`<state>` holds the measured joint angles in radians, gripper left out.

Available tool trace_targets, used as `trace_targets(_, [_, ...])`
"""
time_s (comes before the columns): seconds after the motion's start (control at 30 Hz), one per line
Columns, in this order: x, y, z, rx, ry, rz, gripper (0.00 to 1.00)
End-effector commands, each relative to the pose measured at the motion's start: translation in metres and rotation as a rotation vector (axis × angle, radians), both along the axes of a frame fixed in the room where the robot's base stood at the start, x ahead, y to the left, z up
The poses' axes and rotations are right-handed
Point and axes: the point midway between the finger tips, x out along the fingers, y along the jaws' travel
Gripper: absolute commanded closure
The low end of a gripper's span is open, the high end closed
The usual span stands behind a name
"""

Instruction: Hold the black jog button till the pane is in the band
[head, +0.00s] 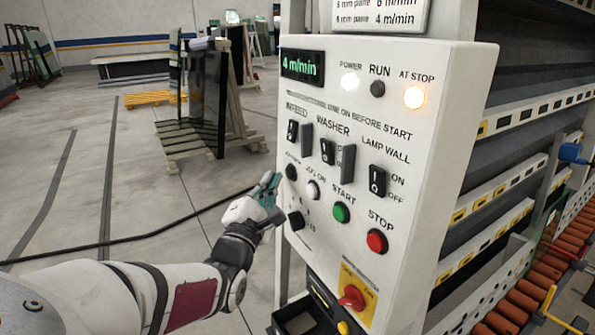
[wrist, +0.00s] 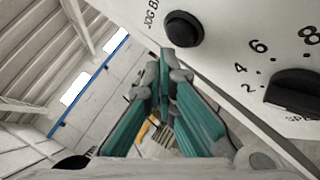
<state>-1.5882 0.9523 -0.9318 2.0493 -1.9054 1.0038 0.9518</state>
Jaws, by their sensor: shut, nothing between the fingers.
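The black jog button (head: 291,172) is at the left edge of the white control panel (head: 420,130). In the wrist view the black button (wrist: 184,28), with lettering starting "JOG B", is just beyond my fingertips and slightly right. My gripper (head: 270,183) is shut and empty, with teal fingers, at the panel's left edge, close below and left of the button. In the wrist view my gripper's tips (wrist: 163,62) are together; a gap to the button shows, and contact is not visible. I cannot clearly pick out the pane or the band.
A pale jog button (head: 313,190), green START (head: 341,212), red STOP (head: 376,241) and a black speed knob (head: 297,220) are close by. The POWER (head: 349,82) and AT STOP (head: 414,97) lamps are lit; RUN is dark. Orange rollers (head: 545,270) run at right.

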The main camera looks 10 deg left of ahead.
Motion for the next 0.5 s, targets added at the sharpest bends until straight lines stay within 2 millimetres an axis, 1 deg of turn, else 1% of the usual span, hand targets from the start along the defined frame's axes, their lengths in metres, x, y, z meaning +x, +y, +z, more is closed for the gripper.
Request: trace_targets(0.5, [0.005,-0.0071,0.0001,-0.001,0.001,-0.001,1.0])
